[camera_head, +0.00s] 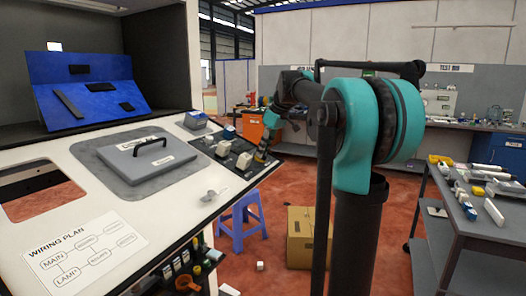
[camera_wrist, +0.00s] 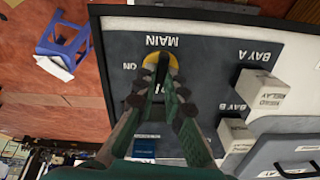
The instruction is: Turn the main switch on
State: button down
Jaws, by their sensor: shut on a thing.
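The main switch (camera_wrist: 149,62) shows in the wrist view as a yellow disc with a dark handle on a dark panel (camera_wrist: 210,52). The label MAIN stands beside it, upside down in this view, with an ON mark at its left. Another mark is partly covered by my fingers. My gripper (camera_wrist: 166,88) has its fingers closed in on the handle, which they partly hide, so the handle's exact angle is hard to tell. In the head view my gripper (camera_head: 263,146) reaches down to the panel's far right end, where a little yellow shows.
White relay blocks (camera_wrist: 264,92) sit in the bays beside the switch. A grey lid with a handle (camera_head: 148,158) lies on the white bench (camera_head: 160,215). A blue stool (camera_head: 241,217) and a cardboard box (camera_head: 300,238) stand on the floor. A grey cart (camera_head: 480,230) stands at right.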

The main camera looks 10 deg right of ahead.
jog(key=m, duration=0.4)
jog(key=shift+m, duration=0.3)
jog(key=m, duration=0.3)
jog(key=shift+d+m, duration=0.1)
jog(key=shift+m, duration=0.2)
jog(key=m, duration=0.4)
jog(key=shift+d+m, duration=0.1)
jog(key=shift+m, duration=1.8)
jog(key=c, duration=1.6)
grip_release()
jog(key=v, duration=1.2)
